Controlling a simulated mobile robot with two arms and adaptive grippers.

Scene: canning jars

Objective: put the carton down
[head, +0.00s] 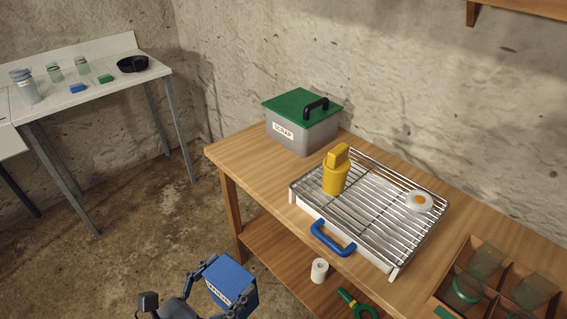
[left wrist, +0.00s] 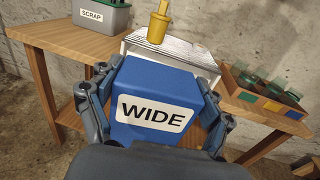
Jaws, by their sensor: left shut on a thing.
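The carton is a blue box (head: 231,276) with a white label, low in the head view. My left gripper (head: 222,288) is shut on it and holds it in the air in front of the wooden bench (head: 228,164). In the left wrist view the carton (left wrist: 163,85) fills the middle, its label reading WIDE, with one finger of the gripper (left wrist: 158,92) along each side. The carton's underside is hidden. My right gripper is in neither view.
On the bench are a grey SCRAP bin (head: 297,135) with green lid, a wire rack (head: 383,222) bearing a yellow object (head: 336,176), and a divided crate (head: 440,300) of jars. The lower shelf (head: 275,258) holds a white roll (head: 319,270). A white table (head: 120,78) stands far left.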

